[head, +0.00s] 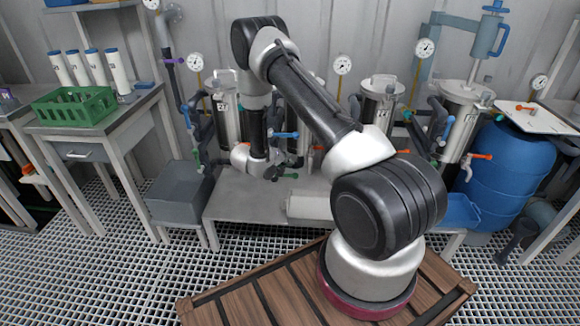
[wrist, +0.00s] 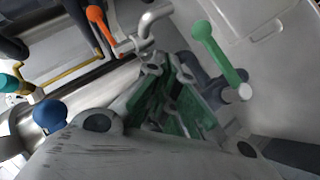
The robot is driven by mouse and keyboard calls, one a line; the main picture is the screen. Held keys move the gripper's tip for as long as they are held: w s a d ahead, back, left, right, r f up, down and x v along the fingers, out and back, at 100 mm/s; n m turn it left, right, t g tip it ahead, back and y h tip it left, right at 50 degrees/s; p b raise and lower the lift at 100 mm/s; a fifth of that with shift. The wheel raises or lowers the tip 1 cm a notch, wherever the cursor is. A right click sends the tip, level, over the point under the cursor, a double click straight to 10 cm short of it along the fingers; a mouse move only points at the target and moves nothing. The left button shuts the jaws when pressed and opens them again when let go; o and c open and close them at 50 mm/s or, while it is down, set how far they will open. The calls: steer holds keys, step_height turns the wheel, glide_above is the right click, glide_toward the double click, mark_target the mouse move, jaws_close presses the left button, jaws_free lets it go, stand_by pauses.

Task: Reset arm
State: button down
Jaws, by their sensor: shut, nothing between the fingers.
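My gripper (head: 272,173) is at the end of my arm, low in front of the left and middle steel vessels, above the grey bench (head: 238,202). It is small and partly lost against the pipework in the head view. In the wrist view, my gripper (wrist: 168,100) is shut with nothing seen in it. A green valve handle (head: 288,176) is close beside it; a green handle also shows at the upper right of the wrist view (wrist: 215,50). An orange handle (wrist: 102,28) is at the upper left there, and a blue handle (wrist: 48,114) is at the left.
Steel vessels (head: 226,118) (head: 378,108) (head: 460,122) with pipes and gauges line the back. A grey bin (head: 180,192) and a green crate (head: 75,105) are at left. A blue barrel (head: 512,165) stands at right.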

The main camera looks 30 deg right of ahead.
steer(key=s+d+r+n+g+y, duration=0.15)
steer(key=s+r+n+g, duration=0.55)
steer(key=s+r, duration=1.2)
steer(key=s+a+r+m+t+y, duration=0.2)
steer(key=s+a+r+t+y, duration=0.1)
steer(key=s+r, duration=0.6)
steer(key=s+a+r+m+t+y, duration=0.2)
steer(key=s+a+r+t+y, duration=0.2)
steer(key=s+r, duration=0.6)
step_height(320, 180, up, 4)
steer(key=a+y, duration=0.2)
steer(key=a, duration=0.1)
steer(key=shift+s+r, duration=0.2)
steer(key=shift+s, duration=0.1)
